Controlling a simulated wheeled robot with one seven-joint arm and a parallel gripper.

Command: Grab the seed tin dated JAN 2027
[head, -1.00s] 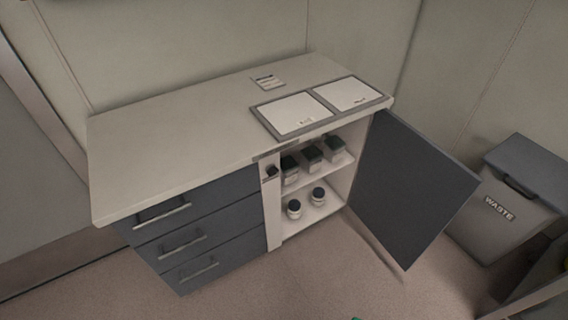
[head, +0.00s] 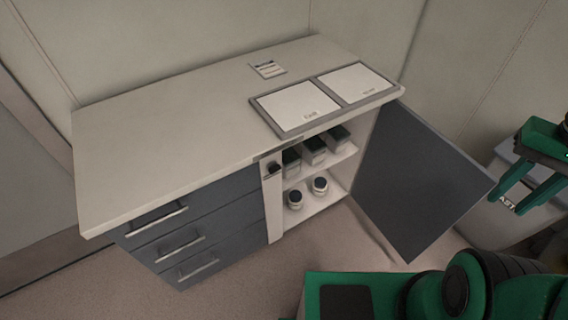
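Several seed containers stand in the open cupboard on the right of the counter. Three dark-lidded square tins, left (head: 291,161), middle (head: 315,150) and right (head: 338,138), stand on the upper shelf. Two round white jars with dark lids, left (head: 295,199) and right (head: 320,186), stand on the lower shelf. Their labels are too small to read, so I cannot tell which bears JAN 2027. My green gripper (head: 524,196) is at the right edge, in front of the waste bin and away from the cupboard. Its two fingers are apart with nothing between them.
The grey cupboard door (head: 420,185) stands wide open to the right, between the shelves and my gripper. A tray with two white panels (head: 282,128) and a small card (head: 268,69) lie on the counter (head: 170,135). The waste bin (head: 503,232) stands beyond the door.

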